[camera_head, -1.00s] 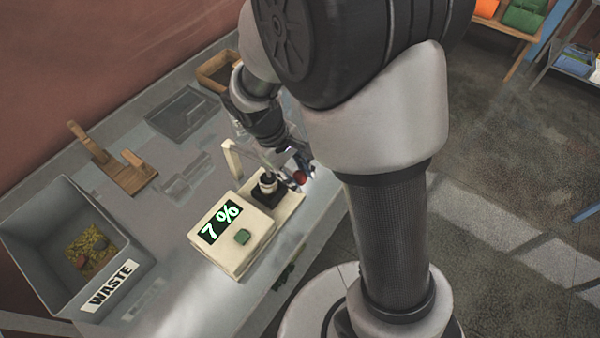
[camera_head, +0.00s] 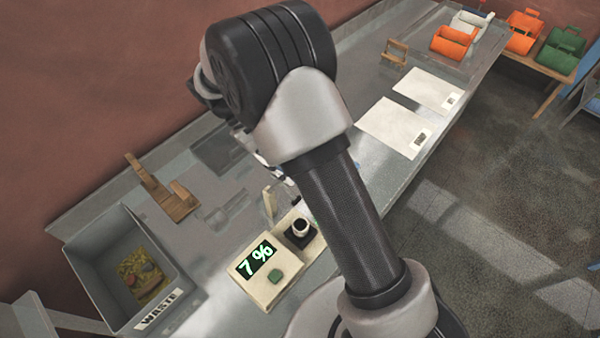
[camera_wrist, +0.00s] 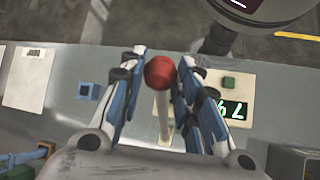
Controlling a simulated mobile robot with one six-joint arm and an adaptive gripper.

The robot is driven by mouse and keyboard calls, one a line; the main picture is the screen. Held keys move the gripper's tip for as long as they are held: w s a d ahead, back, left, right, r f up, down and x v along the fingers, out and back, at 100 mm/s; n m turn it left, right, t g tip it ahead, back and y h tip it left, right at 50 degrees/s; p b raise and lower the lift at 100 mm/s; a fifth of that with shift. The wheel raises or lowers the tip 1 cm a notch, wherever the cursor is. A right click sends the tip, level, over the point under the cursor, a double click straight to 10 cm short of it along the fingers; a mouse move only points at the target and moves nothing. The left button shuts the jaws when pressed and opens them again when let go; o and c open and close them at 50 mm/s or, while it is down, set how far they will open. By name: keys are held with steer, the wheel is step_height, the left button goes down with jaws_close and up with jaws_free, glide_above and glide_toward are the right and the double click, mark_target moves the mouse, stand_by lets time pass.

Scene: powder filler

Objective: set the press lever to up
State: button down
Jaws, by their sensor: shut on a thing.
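The lever's pale rod (camera_wrist: 164,118) runs away from the knob. In the head view my arm hides the knob and most of the gripper.
A grey waste bin (camera_head: 110,265) stands left of the machine, with a wooden stand (camera_head: 165,190) behind it. White sheets (camera_head: 395,128) and an orange holder (camera_head: 452,42) lie along the bench at the far right.

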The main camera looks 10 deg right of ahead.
steer(key=shift+w+a+r+p, duration=0.25)
steer(key=shift+w+a+p, duration=0.1)
steer(key=shift+w+a, duration=0.65)
steer(key=shift+w+a+r+p, duration=0.3)
steer(key=shift+w+a, duration=0.35)
steer(key=shift+w, duration=0.55)
steer(key=shift+f, duration=0.1)
steer(key=c, duration=1.6)
jaws_free()
steer(key=shift+c, duration=0.2)
steer(key=o, duration=0.4)
steer(key=shift+w+a, duration=0.15)
steer(key=shift+a, duration=0.05)
steer(key=shift+o, duration=0.2)
steer(key=shift+d, duration=0.15)
steer(key=v, duration=0.7)
steer(key=shift+r, duration=0.3)
